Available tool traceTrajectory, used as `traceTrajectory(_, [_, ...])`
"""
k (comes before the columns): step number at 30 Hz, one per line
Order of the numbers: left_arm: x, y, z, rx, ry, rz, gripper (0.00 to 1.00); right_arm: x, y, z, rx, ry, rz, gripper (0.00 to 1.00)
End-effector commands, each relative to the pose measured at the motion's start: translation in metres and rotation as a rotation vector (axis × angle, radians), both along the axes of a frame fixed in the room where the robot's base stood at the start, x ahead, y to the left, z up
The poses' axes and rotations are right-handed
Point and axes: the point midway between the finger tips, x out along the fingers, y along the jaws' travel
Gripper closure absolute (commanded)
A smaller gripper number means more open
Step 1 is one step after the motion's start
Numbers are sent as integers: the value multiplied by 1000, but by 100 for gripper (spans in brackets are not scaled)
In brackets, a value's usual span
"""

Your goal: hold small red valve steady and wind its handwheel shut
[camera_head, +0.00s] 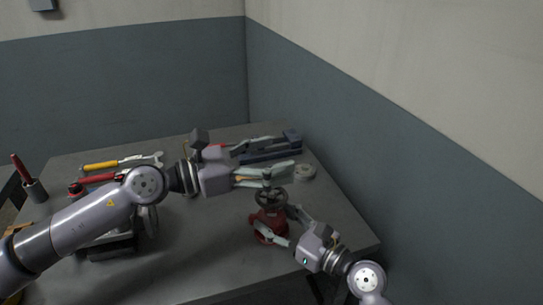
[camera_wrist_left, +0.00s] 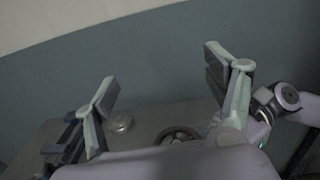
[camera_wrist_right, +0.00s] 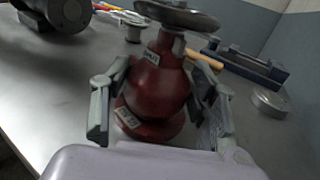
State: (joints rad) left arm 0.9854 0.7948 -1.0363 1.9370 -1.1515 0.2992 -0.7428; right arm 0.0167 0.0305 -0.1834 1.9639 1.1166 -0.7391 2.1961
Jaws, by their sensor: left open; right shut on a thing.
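The small red valve (camera_head: 268,222) stands upright near the right side of the table. Its dark handwheel (camera_head: 271,198) is on top, and it also shows in the left wrist view (camera_wrist_left: 178,134). My right gripper (camera_head: 273,221) is shut on the red body, one finger on each side. In the right wrist view, the red body (camera_wrist_right: 158,85) with pale labels sits between the fingers, below the handwheel (camera_wrist_right: 180,14). My left gripper (camera_head: 291,173) is open and empty, its fingers above and slightly behind the handwheel in the head view.
A blue vice-like tool (camera_head: 270,150) and a round grey disc (camera_head: 304,172) lie behind the valve. Tools with yellow (camera_head: 100,166) and red (camera_head: 97,179) handles lie at the back left. A cup (camera_head: 36,191) holds a red-handled tool. A wall runs along the right.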

Motion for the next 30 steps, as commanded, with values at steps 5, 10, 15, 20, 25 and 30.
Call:
traceTrajectory(5, [0,0,0,-2,2,0,23,1,-1,0,0,0,-3,100])
traceTrajectory(10, [-9,-8,8,-103,77,-15,23,1,-1,0,0,0,-3,100])
traceTrajectory(15, [-27,-17,33,-415,337,-42,23,1,-1,0,0,0,-3,100])
traceTrajectory(20, [-30,-4,50,-773,688,-42,23,1,-1,0,0,0,-3,100])
traceTrajectory(25, [-23,23,40,-1115,1086,-22,23,1,-1,0,0,0,-3,100])
traceTrajectory(30, [-22,49,4,-1410,1499,9,23,1,-1,0,0,0,-3,100])
